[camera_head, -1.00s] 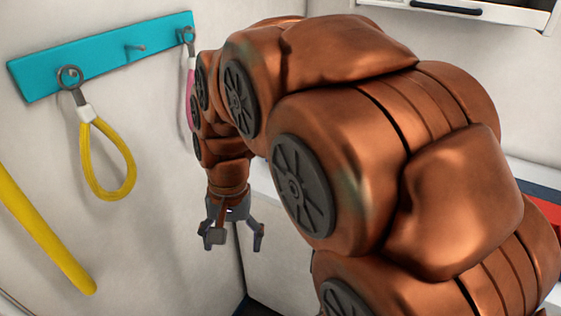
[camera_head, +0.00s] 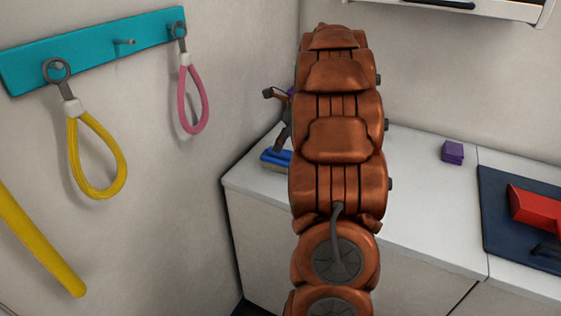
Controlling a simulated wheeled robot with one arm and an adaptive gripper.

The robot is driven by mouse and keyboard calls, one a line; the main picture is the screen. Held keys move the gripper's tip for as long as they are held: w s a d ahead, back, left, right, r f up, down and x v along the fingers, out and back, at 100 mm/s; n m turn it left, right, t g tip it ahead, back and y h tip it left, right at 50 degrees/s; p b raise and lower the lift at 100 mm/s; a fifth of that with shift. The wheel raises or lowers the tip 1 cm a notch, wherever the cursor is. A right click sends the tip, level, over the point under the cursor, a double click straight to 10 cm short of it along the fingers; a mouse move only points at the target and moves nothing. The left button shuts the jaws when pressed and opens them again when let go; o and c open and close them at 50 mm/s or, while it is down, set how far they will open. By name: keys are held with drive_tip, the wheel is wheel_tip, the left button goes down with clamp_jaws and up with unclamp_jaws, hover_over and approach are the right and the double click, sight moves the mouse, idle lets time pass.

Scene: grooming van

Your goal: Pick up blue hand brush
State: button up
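A blue block-like thing, seemingly the blue hand brush (camera_head: 274,158), lies on the white counter at its left end, beside the wall. Its right part is hidden behind my arm. My arm stretches away over the counter, and its far end is mostly hidden behind its own links. Dark and copper-coloured parts, seemingly of my gripper (camera_head: 281,112), stick out left of the arm, just above and behind the blue brush. I cannot tell whether they touch it or whether the fingers are open.
The white counter (camera_head: 415,205) runs to the right, with a small purple block (camera_head: 452,152) and a dark blue mat (camera_head: 495,225) under a red thing (camera_head: 535,208). On the left wall, a teal rack (camera_head: 95,52) holds a yellow loop (camera_head: 97,160) and a pink loop (camera_head: 193,100).

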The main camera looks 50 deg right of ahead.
sight(277, 155)
drive_tip(key=shift+d+f, duration=0.15)
drive_tip(key=shift+d, duration=0.4)
drive_tip(key=shift+d+f+m, duration=0.1)
drive_tip(key=shift+f+m, duration=0.1)
drive_tip(key=shift+m, duration=0.1)
drive_tip(key=shift+p+x, duration=0.95)
drive_tip(key=shift+x, duration=2.8)
drive_tip(key=shift+r, duration=0.1)
drive_tip(key=shift+c, duration=0.4)
drive_tip(key=c, duration=1.2)
drive_tip(key=shift+c, duration=0.2)
drive_tip(key=shift+r, duration=0.1)
